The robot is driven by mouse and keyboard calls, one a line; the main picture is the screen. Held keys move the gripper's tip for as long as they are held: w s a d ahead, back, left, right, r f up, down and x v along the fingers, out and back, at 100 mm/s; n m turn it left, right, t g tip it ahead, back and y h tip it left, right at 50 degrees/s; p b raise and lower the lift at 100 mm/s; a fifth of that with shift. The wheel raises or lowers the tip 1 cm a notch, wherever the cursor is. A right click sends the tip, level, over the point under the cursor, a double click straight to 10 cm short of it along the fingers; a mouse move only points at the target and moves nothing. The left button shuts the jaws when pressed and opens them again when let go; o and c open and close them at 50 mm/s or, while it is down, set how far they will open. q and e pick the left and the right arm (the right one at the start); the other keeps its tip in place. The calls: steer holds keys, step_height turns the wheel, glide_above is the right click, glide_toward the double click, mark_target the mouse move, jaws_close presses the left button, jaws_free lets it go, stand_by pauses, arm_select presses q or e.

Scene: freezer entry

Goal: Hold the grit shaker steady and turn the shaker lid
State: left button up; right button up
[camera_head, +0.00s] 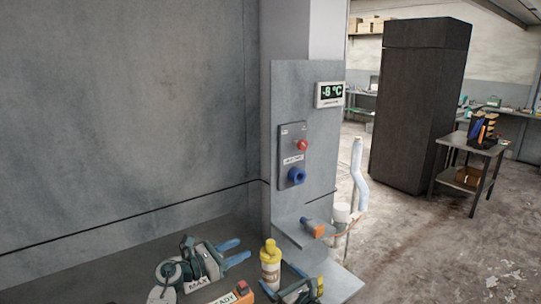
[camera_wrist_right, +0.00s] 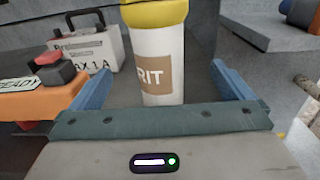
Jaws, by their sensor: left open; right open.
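The grit shaker (camera_head: 270,272) is a white upright cylinder with a brown label, standing on the grey surface at the bottom of the head view. Its yellow lid (camera_head: 270,249) is on top. In the right wrist view the shaker (camera_wrist_right: 162,45) stands between the two blue fingers of my right gripper (camera_wrist_right: 157,80), with gaps on both sides; the yellow lid (camera_wrist_right: 155,12) is cut off at the top edge. My right gripper (camera_head: 281,279) is open, low and close to the shaker. My left gripper (camera_head: 241,251) is open and empty, left of the shaker, its fingers pointing toward it.
An orange unit with a red button (camera_head: 241,287) sits in front of the shaker. A pale box lettered MAX (camera_wrist_right: 112,48) stands left of it in the wrist view. A wall panel with red and blue knobs (camera_head: 293,156) and a small ledge (camera_head: 291,231) are right of the shaker.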

steer(key=shift+p+v, duration=0.3)
steer(key=shift+v, duration=0.5)
steer(key=shift+d, duration=0.1)
steer(key=shift+s+d, duration=0.15)
steer(key=shift+s, duration=0.15)
steer(key=b+v, duration=0.2)
steer(key=v, duration=0.8)
